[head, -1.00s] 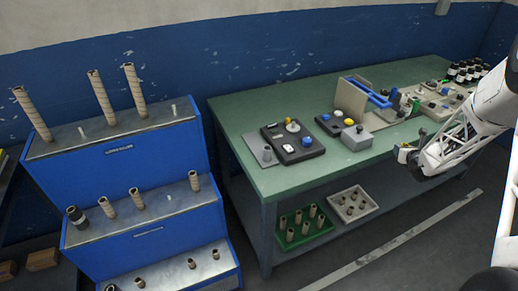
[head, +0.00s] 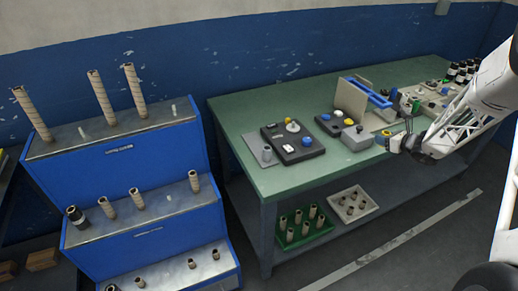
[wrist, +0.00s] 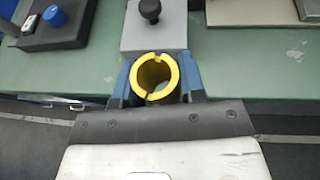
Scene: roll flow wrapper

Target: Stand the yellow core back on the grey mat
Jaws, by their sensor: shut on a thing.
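The yellow core (wrist: 155,76) is a hollow ring seen end-on in the wrist view, with a notch in its rim. My gripper (wrist: 156,84) is shut on it, with a blue finger on either side.
The grey box (head: 357,139) with a black knob is just beyond the core in the wrist view. A black panel (head: 280,133) with buttons lies between the mat and that box. The green table's (head: 240,108) back left and front left strip are clear.

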